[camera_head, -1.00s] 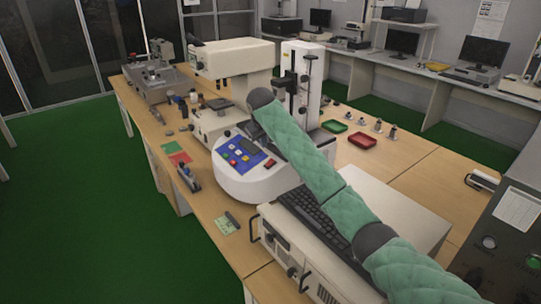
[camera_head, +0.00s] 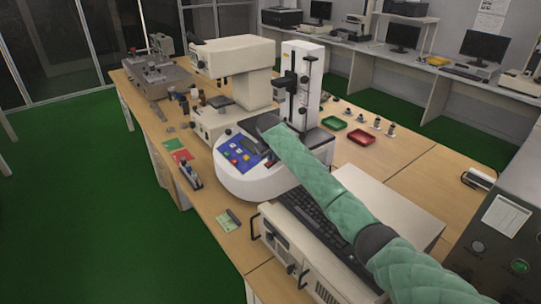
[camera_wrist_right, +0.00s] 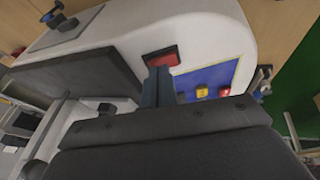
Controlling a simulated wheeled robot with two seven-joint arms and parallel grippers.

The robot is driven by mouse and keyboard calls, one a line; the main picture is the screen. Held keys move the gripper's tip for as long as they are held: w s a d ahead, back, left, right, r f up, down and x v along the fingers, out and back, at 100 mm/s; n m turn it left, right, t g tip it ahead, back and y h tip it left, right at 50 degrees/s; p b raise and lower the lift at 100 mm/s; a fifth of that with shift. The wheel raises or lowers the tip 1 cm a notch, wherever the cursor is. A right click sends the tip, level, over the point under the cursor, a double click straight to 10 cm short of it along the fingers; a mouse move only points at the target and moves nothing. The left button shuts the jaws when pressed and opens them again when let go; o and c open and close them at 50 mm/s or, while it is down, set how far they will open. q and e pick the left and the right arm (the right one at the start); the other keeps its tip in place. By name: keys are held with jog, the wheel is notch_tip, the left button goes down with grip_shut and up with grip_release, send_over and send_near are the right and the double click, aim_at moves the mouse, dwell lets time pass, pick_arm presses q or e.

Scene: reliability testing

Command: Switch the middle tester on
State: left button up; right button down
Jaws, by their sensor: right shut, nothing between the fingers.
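A white tester (camera_head: 233,189) with a rounded front, a blue button panel (camera_head: 240,154) and a tall column (camera_head: 311,75) stands between a cream tester (camera_head: 238,62) and a keyboard-topped box. In the right wrist view, its red switch (camera_wrist_right: 162,57) in a dark frame lies beside the blue panel (camera_wrist_right: 210,78). My right gripper (camera_head: 264,143) is over the tester's front; its tip is hard to make out in the head view. In the right wrist view, my right gripper (camera_wrist_right: 158,73) is shut and empty, its tips just below the switch. Contact is unclear. My left gripper is out of view.
The box (camera_head: 275,240) carries a black keyboard (camera_head: 312,215). A grey device (camera_head: 155,75) stands at the table's far left. Red (camera_head: 361,137) and green (camera_head: 333,124) trays lie right of the column. A dark cabinet (camera_head: 490,235) stands at the right.

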dwell(0.3)
jog(key=shift+w+d, duration=0.1)
jog(key=shift+d, duration=0.05)
jog(key=shift+w+d+f+g+y+p, duration=0.1)
jog(key=shift+w+d+g+y+p, duration=0.1)
jog(key=shift+g+y+p, duration=0.15)
jog(key=shift+f, duration=0.15)
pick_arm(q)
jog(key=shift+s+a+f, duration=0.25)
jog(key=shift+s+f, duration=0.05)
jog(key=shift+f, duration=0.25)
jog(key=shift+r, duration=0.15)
pick_arm(e)
jog(key=shift+s+a, duration=0.1)
